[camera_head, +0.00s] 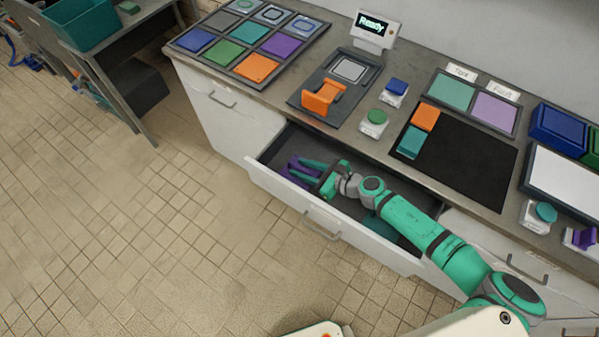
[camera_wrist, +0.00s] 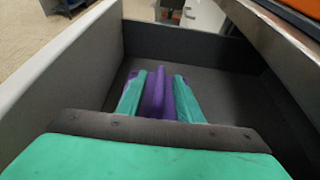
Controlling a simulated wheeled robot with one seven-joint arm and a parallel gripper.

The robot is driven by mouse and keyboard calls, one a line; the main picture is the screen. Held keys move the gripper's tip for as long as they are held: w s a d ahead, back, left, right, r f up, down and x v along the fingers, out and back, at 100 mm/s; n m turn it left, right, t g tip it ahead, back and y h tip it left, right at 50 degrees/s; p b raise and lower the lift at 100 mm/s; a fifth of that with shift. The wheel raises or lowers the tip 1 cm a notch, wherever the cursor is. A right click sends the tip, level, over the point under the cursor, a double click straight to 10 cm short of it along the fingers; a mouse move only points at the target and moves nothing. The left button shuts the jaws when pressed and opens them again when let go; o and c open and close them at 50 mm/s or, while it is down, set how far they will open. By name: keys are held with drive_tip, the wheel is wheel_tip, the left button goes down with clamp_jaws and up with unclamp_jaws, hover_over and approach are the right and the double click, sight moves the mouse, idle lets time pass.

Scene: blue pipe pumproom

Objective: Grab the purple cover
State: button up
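The purple cover (camera_head: 294,167) lies low inside the open drawer, near its left end. My gripper (camera_head: 307,171) reaches down into the drawer with its two teal fingers apart, one on each side of a purple raised part. In the wrist view the purple cover (camera_wrist: 158,94) shows between the fingers, and a bit of purple shows outside the left finger. My gripper (camera_wrist: 160,92) is open around it; whether either finger touches it is hard to tell. The fingers and palm hide part of the cover.
The drawer's front wall (camera_head: 290,196) and the counter edge above flank my arm. A teal item (camera_head: 380,227) lies farther right in the drawer, partly under my arm. The counter holds colored tiles, an orange handle piece (camera_head: 322,98) and a "Ready" display (camera_head: 373,26).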

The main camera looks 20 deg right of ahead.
drive_tip(key=shift+w+a+f, duration=0.25)
drive_tip(key=shift+w+a, duration=0.1)
drive_tip(key=shift+w, duration=0.15)
clamp_jaws()
